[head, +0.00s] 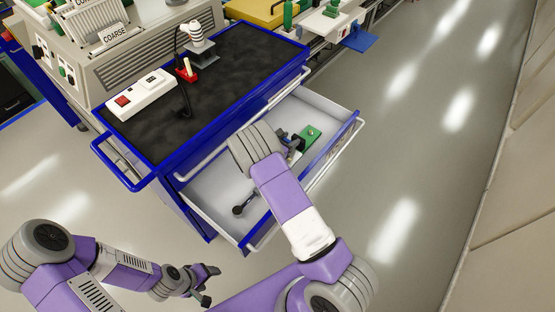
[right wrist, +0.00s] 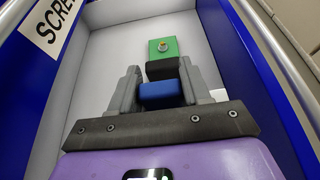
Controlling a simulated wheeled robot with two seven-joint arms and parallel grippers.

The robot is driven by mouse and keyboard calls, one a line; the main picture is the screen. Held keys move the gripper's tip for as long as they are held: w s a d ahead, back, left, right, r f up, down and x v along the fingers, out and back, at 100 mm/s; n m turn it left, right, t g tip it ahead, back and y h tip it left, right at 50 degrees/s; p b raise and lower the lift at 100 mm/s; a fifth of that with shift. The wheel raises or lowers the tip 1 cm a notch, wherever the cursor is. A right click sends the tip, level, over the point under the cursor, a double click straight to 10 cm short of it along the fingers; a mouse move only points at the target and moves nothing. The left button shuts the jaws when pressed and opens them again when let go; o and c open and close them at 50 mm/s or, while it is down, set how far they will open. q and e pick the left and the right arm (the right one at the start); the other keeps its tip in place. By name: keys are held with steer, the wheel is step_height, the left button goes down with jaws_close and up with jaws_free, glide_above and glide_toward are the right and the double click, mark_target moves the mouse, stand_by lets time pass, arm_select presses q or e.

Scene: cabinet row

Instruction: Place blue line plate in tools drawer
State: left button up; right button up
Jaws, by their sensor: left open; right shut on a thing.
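The open drawer (head: 213,196) of the blue cabinet has white inner walls. In the right wrist view, a blue piece (right wrist: 160,96), which I take as the blue line plate, sits between the fingers of my right gripper (right wrist: 158,88). The gripper is shut on it, over or inside the drawer. The green plate also shows in the head view (head: 312,132). My left gripper (head: 206,284) is open and empty, low over the floor.
A dark long thing with a round end (head: 239,210) lies in the near part of the drawer. The black cabinet top (head: 215,108) carries a power strip (head: 143,94) and a small red-based stand (head: 187,72). Floor is clear to the right.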

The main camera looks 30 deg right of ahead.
step_height(320, 180, down, 9)
steer(key=b, duration=0.3)
steer(key=shift+f, duration=0.2)
steer(key=shift+r, duration=0.15)
steer(key=o, duration=1.3)
steer(key=shift+f, duration=0.2)
steer(key=shift+a+r, duration=0.1)
steer(key=shift+r, duration=0.1)
steer(key=p+v, duration=0.3)
steer(key=v, duration=0.9)
steer(key=shift+s+p, duration=0.15)
steer(key=shift+p, duration=0.2)
